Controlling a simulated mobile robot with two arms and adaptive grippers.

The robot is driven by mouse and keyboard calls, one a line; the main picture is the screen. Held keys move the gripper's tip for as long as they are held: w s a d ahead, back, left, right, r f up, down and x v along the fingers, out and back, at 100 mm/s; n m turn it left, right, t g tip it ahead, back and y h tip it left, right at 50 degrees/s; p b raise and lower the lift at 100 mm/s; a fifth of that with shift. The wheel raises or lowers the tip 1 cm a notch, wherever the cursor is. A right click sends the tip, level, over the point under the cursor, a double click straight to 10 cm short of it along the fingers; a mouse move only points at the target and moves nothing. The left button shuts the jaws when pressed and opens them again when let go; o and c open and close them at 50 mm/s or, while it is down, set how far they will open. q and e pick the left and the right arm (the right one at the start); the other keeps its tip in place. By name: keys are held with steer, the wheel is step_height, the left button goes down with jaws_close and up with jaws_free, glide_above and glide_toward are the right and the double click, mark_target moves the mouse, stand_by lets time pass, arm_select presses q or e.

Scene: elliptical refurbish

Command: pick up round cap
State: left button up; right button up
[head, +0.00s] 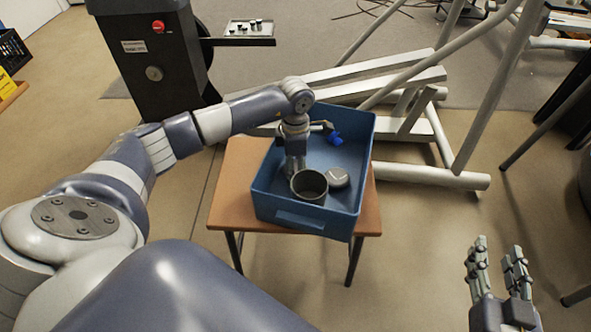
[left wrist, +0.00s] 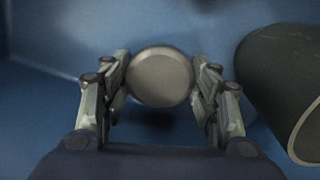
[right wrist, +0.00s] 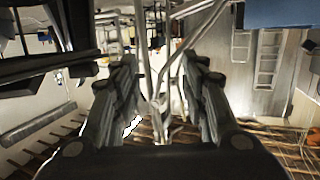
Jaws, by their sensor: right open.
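The left wrist view shows a round grey cap (left wrist: 161,77), its flat face toward the camera. It lies between the fingertips of my left gripper (left wrist: 162,85). The fingers are spread wide, one close on each side of the cap; contact is not clear. In the head view my left gripper (head: 294,166) reaches down into a blue bin (head: 350,135), and the cap between its fingers is hidden. My right gripper (head: 498,258) is open and empty, away from the bin at the lower right. It also shows open in the right wrist view (right wrist: 162,75).
A dark open cup (head: 309,186) stands right beside my left gripper; it also shows in the left wrist view (left wrist: 285,85). A light grey round piece (head: 338,178) and a blue-ended item (head: 334,138) lie in the bin. The bin stands on a small wooden table (head: 232,190).

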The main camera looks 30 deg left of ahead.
mark_target(296, 168)
stand_by(0.3)
arm_select(q)
steer(key=shift+r, duration=0.25)
step_height(296, 168, up, 8)
steer(key=shift+p, duration=1.2)
step_height(296, 168, up, 10)
steer(key=p, duration=0.2)
steer(key=shift+f, duration=0.2)
arm_select(e)
steer(key=s+d+f+g+h, duration=0.1)
steer(key=s+d+f+g, duration=0.2)
steer(key=s+f+g, duration=0.2)
steer(key=s+d+f+g+h, duration=0.2)
steer(key=s+f+g, duration=0.4)
steer(key=s, duration=0.5)
step_height(296, 168, down, 2)
steer(key=shift+s+d+f+m+g, duration=0.3)
steer(key=shift+s+d, duration=0.1)
steer(key=shift+d, duration=0.25)
